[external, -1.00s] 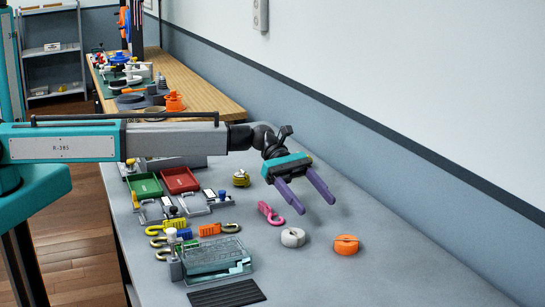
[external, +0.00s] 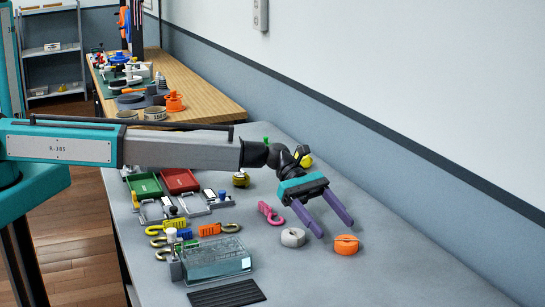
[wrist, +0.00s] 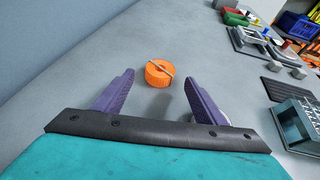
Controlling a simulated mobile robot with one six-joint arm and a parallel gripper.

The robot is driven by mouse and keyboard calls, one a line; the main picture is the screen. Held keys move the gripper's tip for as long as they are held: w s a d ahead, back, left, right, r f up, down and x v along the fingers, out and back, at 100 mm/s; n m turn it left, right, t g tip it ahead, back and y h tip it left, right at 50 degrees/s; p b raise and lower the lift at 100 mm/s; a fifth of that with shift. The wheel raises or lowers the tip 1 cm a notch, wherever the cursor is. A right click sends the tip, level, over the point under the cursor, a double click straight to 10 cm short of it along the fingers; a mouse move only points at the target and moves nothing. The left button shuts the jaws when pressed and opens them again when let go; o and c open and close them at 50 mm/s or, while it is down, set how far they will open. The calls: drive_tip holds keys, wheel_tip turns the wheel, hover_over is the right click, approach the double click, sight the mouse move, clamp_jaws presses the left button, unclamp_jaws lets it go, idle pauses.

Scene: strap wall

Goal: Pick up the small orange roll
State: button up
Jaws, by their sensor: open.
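The small orange roll (external: 346,245) lies flat on the grey table (external: 400,280), with a band across its top. In the wrist view the roll (wrist: 159,73) sits just beyond the fingertips, between their lines. My gripper (external: 336,229) is open and empty, its purple fingers pointing down toward the table near the roll. In the external view the right fingertip is just above and behind the roll, apart from it as far as I can tell. In the wrist view the gripper (wrist: 158,88) shows both fingers spread wide.
A white roll (external: 293,237) lies left of the orange one, close to the left finger. A pink hook (external: 270,213) lies behind it. A clear bluish box (external: 215,258) and a black ribbed mat (external: 226,293) are further left. The table right of the roll is clear.

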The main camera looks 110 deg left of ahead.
sight(341, 236)
drive_tip(key=shift+p+x, duration=1.15)
drive_tip(key=shift+x, duration=1.45)
drive_tip(key=c, duration=1.1)
drive_tip(key=shift+r, duration=0.15)
drive_tip(key=shift+c, duration=0.2)
drive_tip(key=shift+r+b, duration=0.65)
drive_tip(key=shift+r, duration=0.9)
drive_tip(key=s+d+b, duration=0.1)
drive_tip(key=s, duration=0.4)
drive_tip(key=s+d+r+b, duration=0.1)
drive_tip(key=s, duration=0.4)
drive_tip(key=s+d+b, duration=0.2)
drive_tip(key=s, duration=0.3)
drive_tip(key=shift+s+r, duration=0.25)
drive_tip(key=shift+s, duration=0.05)
